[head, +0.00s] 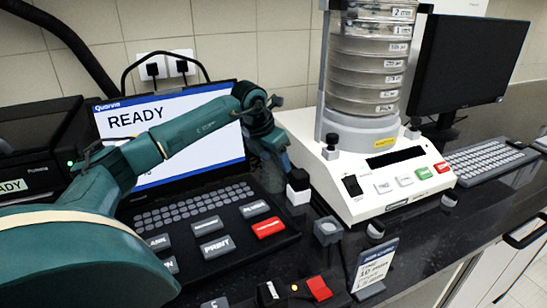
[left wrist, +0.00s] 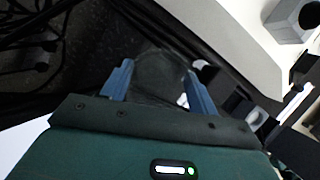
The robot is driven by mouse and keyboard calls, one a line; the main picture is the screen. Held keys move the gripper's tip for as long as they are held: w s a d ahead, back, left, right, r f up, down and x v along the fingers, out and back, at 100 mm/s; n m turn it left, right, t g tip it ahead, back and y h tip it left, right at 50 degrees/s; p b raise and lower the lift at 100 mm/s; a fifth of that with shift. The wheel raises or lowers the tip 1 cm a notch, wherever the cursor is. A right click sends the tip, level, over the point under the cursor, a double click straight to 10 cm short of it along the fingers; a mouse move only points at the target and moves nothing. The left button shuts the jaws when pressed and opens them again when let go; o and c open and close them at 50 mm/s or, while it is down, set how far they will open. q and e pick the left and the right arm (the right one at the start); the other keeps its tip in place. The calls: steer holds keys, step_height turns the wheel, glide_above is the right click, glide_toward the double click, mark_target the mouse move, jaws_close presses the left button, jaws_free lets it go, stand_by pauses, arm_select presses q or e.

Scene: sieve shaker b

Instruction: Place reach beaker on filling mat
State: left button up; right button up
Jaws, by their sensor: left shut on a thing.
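My left gripper (head: 276,160) reaches in from the left, in front of the laptop-like console and just left of the sieve shaker. In the left wrist view its two blue fingers (left wrist: 160,90) stand on both sides of a dark, see-through rounded thing, which looks like the reach beaker (left wrist: 160,72). The gripper is shut on it. I cannot pick out the filling mat in either view. My right gripper is not in view.
The white sieve shaker (head: 365,185) with stacked sieves stands right of the gripper. A black-and-white block (head: 298,187) and a grey block (head: 328,231) stand close by. A label stand (head: 374,266) is at the front. The console keyboard (head: 192,210) lies left; a monitor (head: 468,65) stands behind right.

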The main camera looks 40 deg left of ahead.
arm_select(q)
steer(key=o, duration=0.6)
steer(key=shift+f, duration=0.1)
steer(key=shift+c, duration=0.2)
steer(key=shift+o, duration=0.9)
